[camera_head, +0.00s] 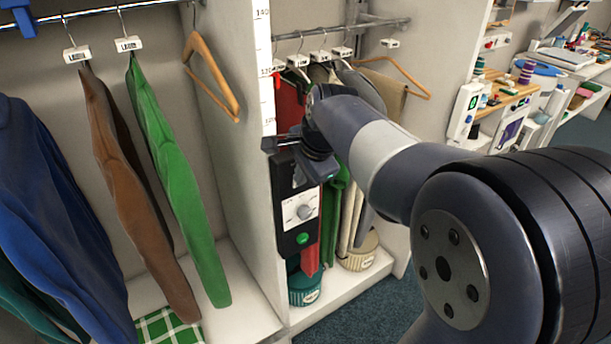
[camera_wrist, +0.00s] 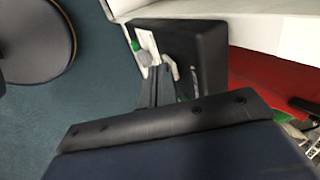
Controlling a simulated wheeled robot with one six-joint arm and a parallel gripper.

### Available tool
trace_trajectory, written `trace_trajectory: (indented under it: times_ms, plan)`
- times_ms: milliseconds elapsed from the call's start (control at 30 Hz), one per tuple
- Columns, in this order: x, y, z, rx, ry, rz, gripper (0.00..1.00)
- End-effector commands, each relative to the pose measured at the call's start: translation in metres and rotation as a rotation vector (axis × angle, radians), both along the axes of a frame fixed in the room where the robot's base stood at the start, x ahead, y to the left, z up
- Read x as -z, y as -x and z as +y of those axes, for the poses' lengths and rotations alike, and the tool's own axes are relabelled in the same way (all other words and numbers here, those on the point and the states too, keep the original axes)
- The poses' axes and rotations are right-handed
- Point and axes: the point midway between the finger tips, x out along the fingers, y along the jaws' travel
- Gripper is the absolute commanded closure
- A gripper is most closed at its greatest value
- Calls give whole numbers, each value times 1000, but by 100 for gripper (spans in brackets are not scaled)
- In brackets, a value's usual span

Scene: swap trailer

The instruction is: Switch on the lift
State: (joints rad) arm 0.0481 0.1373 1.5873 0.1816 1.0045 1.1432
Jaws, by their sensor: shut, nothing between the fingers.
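A black control box (camera_head: 285,238) is mounted on the end of the white partition. It carries a pale plate with a round grey knob (camera_head: 305,212) and a green button (camera_head: 302,238) below it. In the wrist view the box (camera_wrist: 205,45) shows the green button (camera_wrist: 135,45), the knob (camera_wrist: 145,58) and a light grey lever (camera_wrist: 171,67). My gripper (camera_wrist: 159,76) is shut and empty, its fingertips close beside the lever. I cannot tell whether they touch it. In the head view my wrist covers the upper part of the box.
Clothes hang on both sides of the white partition (camera_head: 245,170), including a green garment (camera_head: 170,165) and a red one (camera_wrist: 270,85) close to the box. A teal tub (camera_head: 303,287) and a beige tub (camera_head: 358,255) stand below. Shelves with small items are at the right.

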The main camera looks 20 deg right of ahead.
Motion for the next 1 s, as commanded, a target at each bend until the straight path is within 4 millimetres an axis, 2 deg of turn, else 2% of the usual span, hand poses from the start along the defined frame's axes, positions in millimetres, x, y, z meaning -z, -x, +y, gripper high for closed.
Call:
trace_trajectory:
  times_ms: [333,600,700,1000]
  plan:
    - [-2,-1,0,0,2,10,100]
    - [-10,-10,4,-2,30,99,100]
    - [-3,-9,3,0,28,91,100]
    - [-9,-9,3,0,28,90,100]
